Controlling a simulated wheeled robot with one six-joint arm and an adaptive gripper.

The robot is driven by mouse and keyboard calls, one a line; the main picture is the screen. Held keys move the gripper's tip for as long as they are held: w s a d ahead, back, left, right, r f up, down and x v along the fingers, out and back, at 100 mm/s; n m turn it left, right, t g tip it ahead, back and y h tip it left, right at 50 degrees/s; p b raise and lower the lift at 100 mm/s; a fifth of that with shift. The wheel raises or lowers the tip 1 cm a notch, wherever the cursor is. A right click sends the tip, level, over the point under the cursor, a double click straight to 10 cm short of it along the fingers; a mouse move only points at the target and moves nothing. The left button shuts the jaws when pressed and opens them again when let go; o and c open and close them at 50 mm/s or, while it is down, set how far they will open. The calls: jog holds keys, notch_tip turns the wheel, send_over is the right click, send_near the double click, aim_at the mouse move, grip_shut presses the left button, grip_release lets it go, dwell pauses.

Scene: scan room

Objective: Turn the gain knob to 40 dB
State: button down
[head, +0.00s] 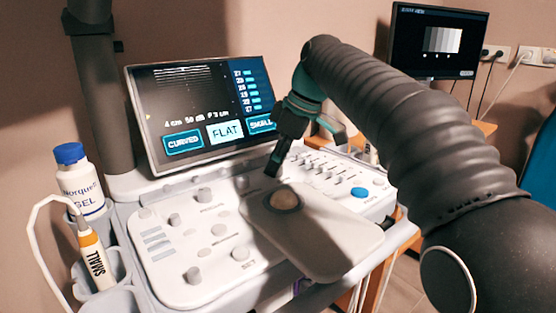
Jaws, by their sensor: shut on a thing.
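My gripper (272,170) points down at the control panel (160,285) of the ultrasound console, just behind the trackball (285,200). Its fingers are shut on a knob there. The fingers hide that knob and its label, so I cannot read its name or its pointer. The console screen (200,105) shows a small line that seems to read 50 dB, but the digits are blurred. Below it are buttons marked CURVED, FLAT and SMALL; FLAT (226,132) is the brightest.
Several other grey knobs (193,275) stand up from the panel. Sliders (320,167) and a blue button (361,192) lie to the right. A gel bottle (82,190) and a probe marked SMALL (96,262) stand in holders at the left. A second monitor (437,40) is behind.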

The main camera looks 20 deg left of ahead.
jog(key=shift+n+g, duration=0.8)
jog(key=shift+n, duration=1.1)
jog(key=c, duration=0.8)
grip_release()
jog(key=shift+a, duration=0.15)
jog(key=shift+r, duration=0.1)
jog(key=shift+v, duration=2.45)
jog(key=w+d, duration=0.2)
jog(key=d, duration=0.1)
jog(key=w+d, duration=0.2)
jog(key=d, duration=0.2)
jog(key=w+d, duration=0.2)
jog(key=d, duration=0.1)
jog(key=shift+d, duration=0.3)
